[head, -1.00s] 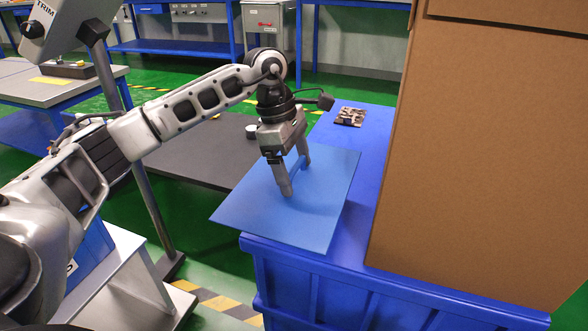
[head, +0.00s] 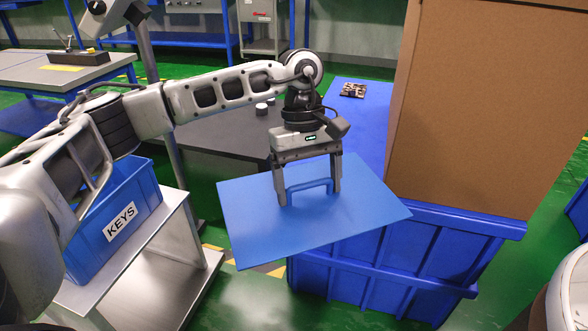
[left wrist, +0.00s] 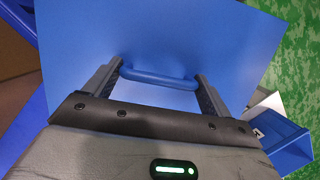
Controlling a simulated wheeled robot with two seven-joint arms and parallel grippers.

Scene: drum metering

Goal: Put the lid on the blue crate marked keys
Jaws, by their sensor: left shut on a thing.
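The blue lid (head: 345,215) is a flat sheet with a raised bar handle (head: 310,186). My left gripper (head: 310,195) is shut on the handle and holds the lid in the air, in front of a large blue bin. In the left wrist view the lid (left wrist: 160,35) fills the middle, with the handle (left wrist: 160,77) between the fingers. The blue crate marked KEYS (head: 118,222) stands on a pale stand at the left, partly behind my left arm. It shows small at the right of the left wrist view (left wrist: 285,140). My right gripper is not in view.
A large cardboard box (head: 480,110) stands on the big blue bin (head: 400,265) at the right. A dark table (head: 225,135) is behind the lid. The pale stand (head: 150,265) holds the crate. A grey post (head: 150,60) rises behind my left arm.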

